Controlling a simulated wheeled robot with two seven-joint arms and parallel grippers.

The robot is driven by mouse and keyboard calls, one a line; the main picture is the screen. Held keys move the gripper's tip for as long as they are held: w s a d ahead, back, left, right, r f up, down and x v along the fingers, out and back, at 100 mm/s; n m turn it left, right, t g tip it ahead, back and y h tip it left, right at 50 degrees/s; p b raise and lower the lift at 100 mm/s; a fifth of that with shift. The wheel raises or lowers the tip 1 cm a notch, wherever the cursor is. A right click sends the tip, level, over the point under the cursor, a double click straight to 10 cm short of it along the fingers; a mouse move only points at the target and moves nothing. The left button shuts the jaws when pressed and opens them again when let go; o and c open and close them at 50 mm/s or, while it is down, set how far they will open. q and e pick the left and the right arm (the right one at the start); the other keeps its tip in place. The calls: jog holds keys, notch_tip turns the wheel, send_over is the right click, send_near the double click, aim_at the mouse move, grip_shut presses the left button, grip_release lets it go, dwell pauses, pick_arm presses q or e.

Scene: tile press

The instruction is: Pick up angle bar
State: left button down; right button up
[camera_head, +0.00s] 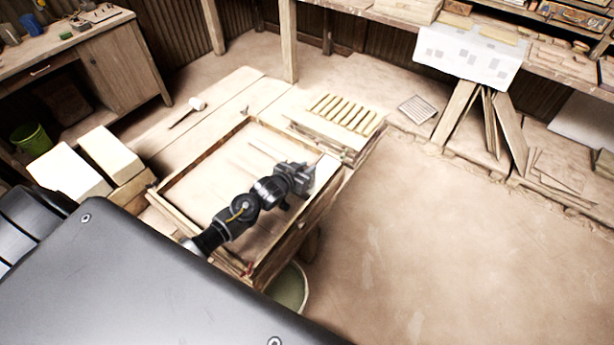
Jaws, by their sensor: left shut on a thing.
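My left gripper (306,176) is above the right side of a shallow wooden tray (190,161) on the work table. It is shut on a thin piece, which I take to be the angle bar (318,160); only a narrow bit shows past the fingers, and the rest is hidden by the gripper. Thin dark strips (268,152) show in the tray behind the gripper; I cannot tell what they are. My right gripper is not in view.
A slatted wooden rack (345,112) stands behind the tray. A mallet (190,110) lies on the table at the back left. Pale blocks (108,152) stand left of the tray. A bucket (290,288) is below the table's front. The floor at right is clear.

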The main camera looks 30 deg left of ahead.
pick_arm(q)
jog(key=shift+r, duration=0.1)
jog(key=shift+w+r, duration=0.1)
jog(key=shift+r, duration=0.4)
notch_tip(320, 180, up, 2)
jog(key=shift+r, duration=0.1)
jog(key=s+d+r+b, duration=0.4)
jog(key=s+d+r, duration=0.4)
jog(key=s, duration=0.3)
jog(key=shift+d+r+b, duration=0.3)
jog(key=shift+d+r, duration=0.05)
jog(key=shift+r, duration=0.55)
